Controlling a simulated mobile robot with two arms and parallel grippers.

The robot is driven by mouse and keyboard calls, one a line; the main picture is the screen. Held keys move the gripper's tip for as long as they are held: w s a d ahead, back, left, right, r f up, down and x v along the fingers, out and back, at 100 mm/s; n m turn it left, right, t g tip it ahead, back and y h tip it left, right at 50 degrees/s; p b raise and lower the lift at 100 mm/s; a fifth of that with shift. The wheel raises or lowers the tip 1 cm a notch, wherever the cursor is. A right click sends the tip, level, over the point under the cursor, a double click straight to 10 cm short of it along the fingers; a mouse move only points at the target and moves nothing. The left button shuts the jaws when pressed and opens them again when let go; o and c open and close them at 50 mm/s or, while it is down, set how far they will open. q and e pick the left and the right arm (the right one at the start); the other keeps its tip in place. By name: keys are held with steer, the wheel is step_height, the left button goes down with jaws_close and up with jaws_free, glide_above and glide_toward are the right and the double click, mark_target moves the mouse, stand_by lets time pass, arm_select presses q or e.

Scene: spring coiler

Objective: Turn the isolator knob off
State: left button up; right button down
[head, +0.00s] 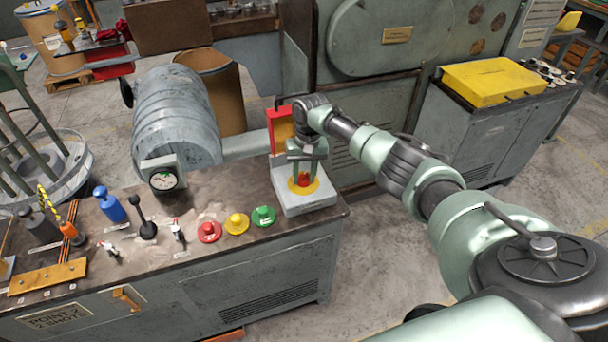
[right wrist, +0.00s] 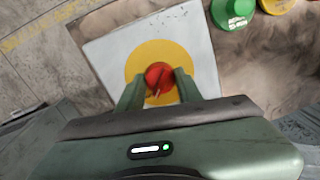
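The red isolator knob (right wrist: 160,75) sits on a yellow disc (right wrist: 134,62) on a pale grey box (head: 312,208) at the right end of the workbench. A pale line on the knob runs at a slant in the right wrist view. My right gripper (head: 303,181) reaches down over the knob from above. In the right wrist view its two green fingers (right wrist: 160,84) are on either side of the knob and appear closed against it. The fingers partly hide the knob in the head view. My left gripper is not in view.
Green (head: 263,216), yellow (head: 237,223) and red (head: 209,231) buttons lie left of the box. A red open-fronted case (head: 281,128) stands behind it. Floor is open right of the bench.

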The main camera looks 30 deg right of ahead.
steer(key=shift+n, duration=0.3)
steer(key=shift+w+n, duration=0.1)
steer(key=shift+n, duration=0.9)
steer(key=n+b, duration=0.1)
steer(key=n, duration=0.5)
steer(key=shift+g+b, duration=0.3)
steer(key=shift+b, duration=0.05)
steer(key=n, duration=0.4)
steer(key=shift+w+a+n+b, duration=0.1)
steer(key=shift+n+b, duration=0.25)
steer(key=shift+n, duration=0.05)
steer(key=shift+r+n+g, duration=0.1)
steer(key=shift+n+g, duration=0.2)
steer(key=shift+n, duration=2)
